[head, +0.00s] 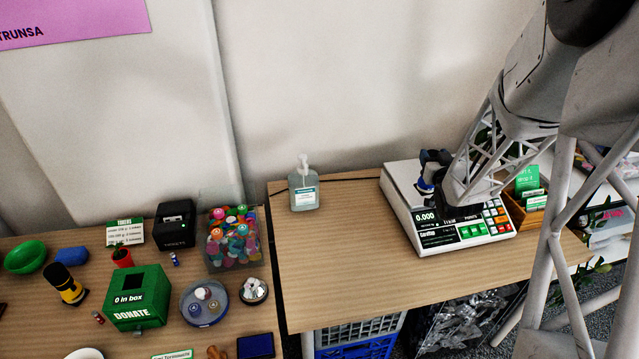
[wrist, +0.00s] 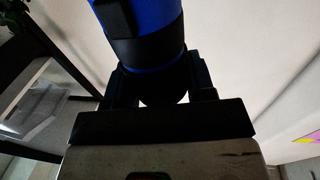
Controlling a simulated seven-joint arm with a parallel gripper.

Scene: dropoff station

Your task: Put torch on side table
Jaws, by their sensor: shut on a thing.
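A blue and black cylinder, which looks like the torch (wrist: 152,22), is between the fingers of my gripper (wrist: 155,88) in the wrist view. My gripper is shut on it. In the head view my gripper (head: 444,176) is above the white scale, with a small part of the blue and black torch (head: 425,187) showing at its left. Whether the torch touches the scale cannot be told. The wooden side table (head: 340,255) stands at the right, with a wide bare top left of the scale.
The white scale (head: 399,195) and a card box (head: 535,200) take up the table's right part. A sanitizer bottle (head: 304,190) stands at its back left. The left table holds a green donation box (head: 137,298), a bin of colourful items (head: 232,240) and a yellow-black object (head: 68,288).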

